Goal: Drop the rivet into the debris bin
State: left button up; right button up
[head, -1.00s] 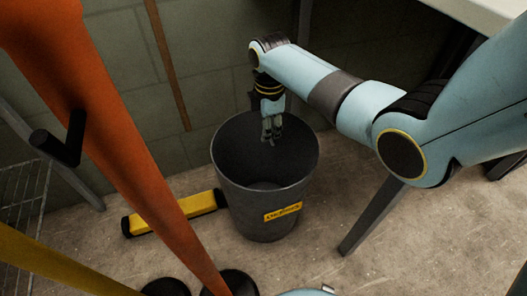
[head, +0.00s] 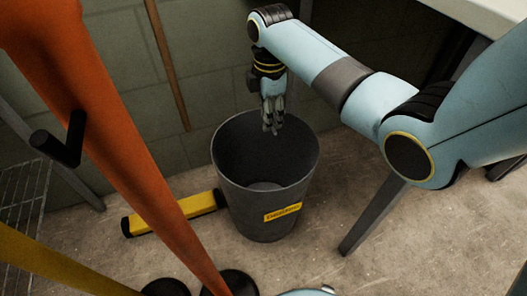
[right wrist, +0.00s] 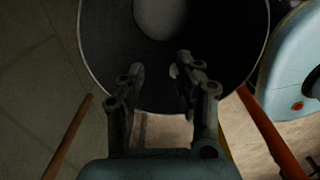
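The debris bin (head: 265,205) is a dark grey round bucket with a yellow label, upright on the floor. My right gripper (head: 271,130) points down over the bin's mouth, its fingertips near the far rim. In the right wrist view, the two fingers of the gripper (right wrist: 158,68) are spread apart with a clear gap, over the dark inside of the bin (right wrist: 225,50). I see no rivet between them, and I cannot make one out inside the bin. My left gripper is not in view.
A yellow bar with black ends (head: 175,213) lies on the floor left of the bin. An orange post (head: 130,160) slants across the left foreground. A grey table leg (head: 370,220) stands right of the bin. A block wall (head: 120,100) is behind.

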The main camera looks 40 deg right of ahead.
notch_tip(320, 180, up, 7)
dwell(0.6)
